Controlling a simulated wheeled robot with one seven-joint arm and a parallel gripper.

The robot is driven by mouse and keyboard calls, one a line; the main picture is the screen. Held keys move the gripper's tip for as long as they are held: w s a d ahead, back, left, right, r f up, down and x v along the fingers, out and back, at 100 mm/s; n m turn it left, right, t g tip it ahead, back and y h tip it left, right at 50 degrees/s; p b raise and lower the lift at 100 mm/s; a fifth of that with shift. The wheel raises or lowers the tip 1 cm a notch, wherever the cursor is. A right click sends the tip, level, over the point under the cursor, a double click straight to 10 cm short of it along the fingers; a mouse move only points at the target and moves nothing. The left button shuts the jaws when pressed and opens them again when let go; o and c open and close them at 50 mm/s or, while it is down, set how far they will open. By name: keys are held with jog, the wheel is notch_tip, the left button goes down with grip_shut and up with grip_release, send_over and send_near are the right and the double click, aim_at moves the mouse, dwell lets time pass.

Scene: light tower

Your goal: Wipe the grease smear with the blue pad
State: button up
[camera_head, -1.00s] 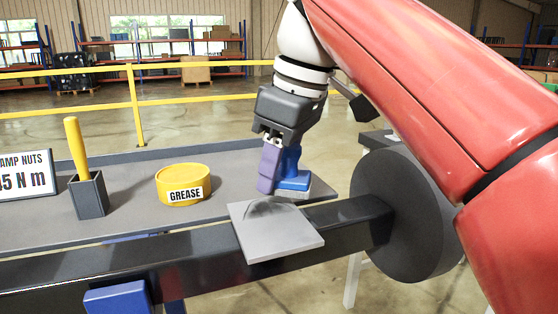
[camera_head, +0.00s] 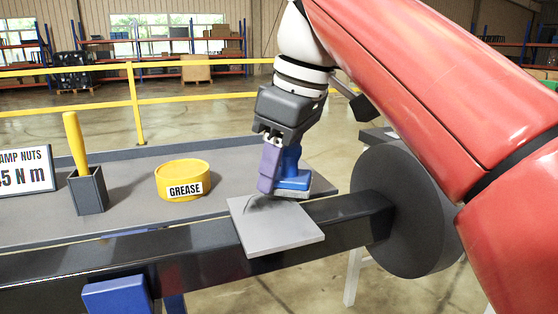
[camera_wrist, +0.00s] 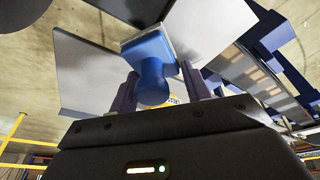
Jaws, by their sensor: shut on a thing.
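My gripper (camera_head: 278,180) is shut on the blue pad (camera_head: 291,182), a blue block with an upright round handle and a pale underside. The pad is at the back edge of the grey square plate (camera_head: 282,235). I cannot tell whether it touches the plate. The grease smear (camera_head: 260,202) is a dark patch on the plate's back left part, close to the near finger, which partly hides the area behind it. In the wrist view the pad (camera_wrist: 150,52) shows with its handle between the two fingers.
The plate sits on a dark beam (camera_head: 190,243) ending in a round dark disc (camera_head: 395,212). Behind is a grey bench with a yellow grease tub (camera_head: 182,175), a dark holder (camera_head: 88,192) with a yellow-handled tool, and a sign (camera_head: 25,170). A yellow railing (camera_head: 136,105) stands behind.

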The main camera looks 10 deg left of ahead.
aim_at(248, 200)
jog(key=shift+f+b, duration=0.55)
jog(key=shift+f, duration=0.15)
jog(key=shift+s+a+r+p, duration=0.1)
jog(key=shift+s+a+p, duration=0.25)
jog(key=shift+a, duration=0.25)
jog(key=shift+s+a+r+p, duration=0.1)
jog(key=shift+s+a+p, duration=0.25)
jog(key=shift+a, duration=0.2)
jog(key=shift+s+a+p, duration=0.85)
jog(key=shift+s+a, duration=0.55)
jog(key=shift+a, duration=0.8)
jog(key=shift+w+d+f, duration=0.15)
jog(key=shift+w+d, duration=0.4)
jog(key=shift+d, duration=0.35)
jog(key=shift+w+d+f, duration=0.15)
jog(key=shift+w+d, duration=0.4)
jog(key=shift+d, duration=0.3)
jog(key=shift+w+d+r, duration=0.1)
jog(key=shift+w+d, duration=0.4)
jog(key=shift+d, duration=0.35)
jog(key=shift+w+d, duration=0.5)
jog(key=shift+d, duration=0.3)
jog(key=shift+r+p, duration=0.1)
jog(key=shift+p, duration=0.2)
jog(key=shift+r, duration=0.1)
